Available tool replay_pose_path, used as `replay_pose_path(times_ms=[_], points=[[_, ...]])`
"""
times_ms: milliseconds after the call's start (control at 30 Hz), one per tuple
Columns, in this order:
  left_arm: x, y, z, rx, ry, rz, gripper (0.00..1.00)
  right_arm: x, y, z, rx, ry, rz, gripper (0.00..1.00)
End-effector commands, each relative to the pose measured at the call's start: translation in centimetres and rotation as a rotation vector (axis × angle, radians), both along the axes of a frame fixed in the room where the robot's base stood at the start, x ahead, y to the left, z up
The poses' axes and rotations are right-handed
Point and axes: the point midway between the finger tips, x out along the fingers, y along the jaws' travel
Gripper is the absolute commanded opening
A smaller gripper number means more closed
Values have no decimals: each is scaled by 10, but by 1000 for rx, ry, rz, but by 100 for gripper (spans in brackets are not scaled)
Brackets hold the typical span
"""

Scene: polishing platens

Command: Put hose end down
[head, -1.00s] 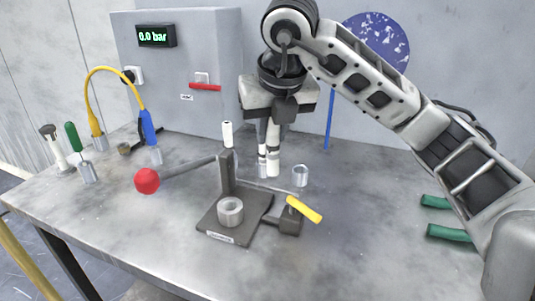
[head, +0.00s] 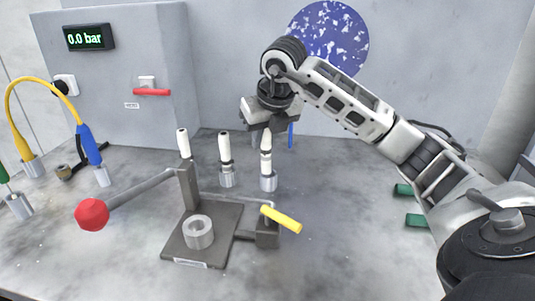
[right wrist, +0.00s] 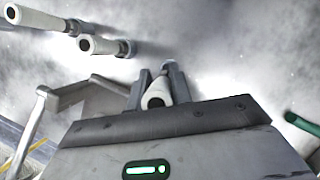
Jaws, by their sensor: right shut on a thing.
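My right gripper (head: 266,128) is shut on the top of a white-handled tool (head: 266,146). This tool stands upright at a metal cup (head: 269,182), its lower end appearing to be in the cup. In the right wrist view my fingers (right wrist: 158,84) close around the white handle (right wrist: 156,95). A yellow hose (head: 42,80) arches at the left. Its blue end (head: 89,146) stands at a small metal cup (head: 102,176), and its yellow end (head: 27,155) at another cup. No gripper touches the hose. My left gripper is out of view.
A second white-handled tool (head: 225,147) stands in a cup to the left. A press with a red ball lever (head: 92,214) and a yellow handle (head: 281,219) stands in front. Green handles (head: 416,221) lie at the right.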

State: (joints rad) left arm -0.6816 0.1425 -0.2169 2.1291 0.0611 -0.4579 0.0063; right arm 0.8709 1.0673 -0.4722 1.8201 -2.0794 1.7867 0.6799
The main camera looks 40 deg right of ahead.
Motion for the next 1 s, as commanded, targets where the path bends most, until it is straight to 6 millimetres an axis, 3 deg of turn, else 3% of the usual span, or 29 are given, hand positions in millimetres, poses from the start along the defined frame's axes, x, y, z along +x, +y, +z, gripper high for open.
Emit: replay_pose_path(times_ms=[200, 400, 767, 800, 867, 1000], points=[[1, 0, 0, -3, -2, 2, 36, 1, -13, -17, -1, 3, -1, 0], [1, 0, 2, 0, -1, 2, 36, 1, -11, -41, 1, 1, 0, 0], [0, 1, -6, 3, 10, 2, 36, 1, -10, -46, 1, -1, 0, 0], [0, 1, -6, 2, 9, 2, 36, 1, -10, -46, 1, -1, 0, 26], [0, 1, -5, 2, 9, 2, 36, 1, -10, -45, 1, -1, 0, 43], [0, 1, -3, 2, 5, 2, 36, 1, -10, -45, 1, -1, 0, 43]])
